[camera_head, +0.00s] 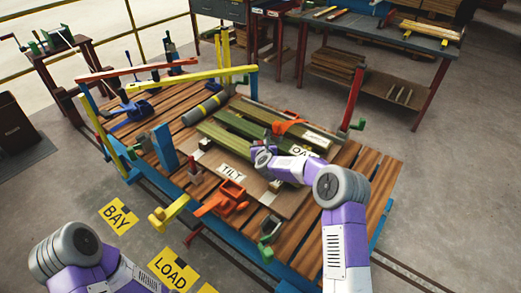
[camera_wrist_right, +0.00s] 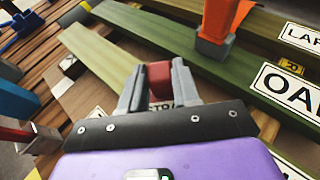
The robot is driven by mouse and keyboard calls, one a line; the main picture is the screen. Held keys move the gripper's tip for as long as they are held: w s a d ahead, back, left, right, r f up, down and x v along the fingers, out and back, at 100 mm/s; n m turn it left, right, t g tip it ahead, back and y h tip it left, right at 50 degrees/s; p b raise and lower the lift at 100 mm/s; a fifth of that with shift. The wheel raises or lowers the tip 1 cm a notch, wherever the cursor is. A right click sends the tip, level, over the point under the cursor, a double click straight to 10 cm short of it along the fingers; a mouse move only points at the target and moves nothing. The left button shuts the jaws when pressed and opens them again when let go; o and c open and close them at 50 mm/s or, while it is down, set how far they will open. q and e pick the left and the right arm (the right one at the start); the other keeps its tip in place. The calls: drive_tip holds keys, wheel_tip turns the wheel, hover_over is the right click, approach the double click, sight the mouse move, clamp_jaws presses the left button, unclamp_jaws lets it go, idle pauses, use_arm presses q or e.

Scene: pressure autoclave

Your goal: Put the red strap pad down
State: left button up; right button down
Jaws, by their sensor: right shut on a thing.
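The red strap pad (camera_wrist_right: 160,80) shows in the right wrist view as a small red block between the grey fingers of my right gripper (camera_wrist_right: 158,88). The gripper is shut on it. A partly covered label shows just below the pad, between the fingers.
An orange clamp (camera_head: 288,124) stands on the boards just beyond my right gripper. Another orange clamp (camera_head: 222,198) and a TILT label (camera_head: 232,174) lie nearer. A red upright post (camera_head: 352,98) rises at the bench's back right. The bench's right end is bare.

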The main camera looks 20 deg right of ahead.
drive_tip(key=shift+f, duration=0.55)
drive_tip(key=c, duration=0.7)
unclamp_jaws()
drive_tip(key=shift+c, duration=0.2)
drive_tip(key=shift+s+r, duration=0.1)
drive_tip(key=p+v, duration=0.1)
drive_tip(key=v, duration=1)
drive_tip(key=shift+s, duration=0.3)
drive_tip(key=shift+a+r, duration=0.1)
drive_tip(key=shift+r, duration=0.05)
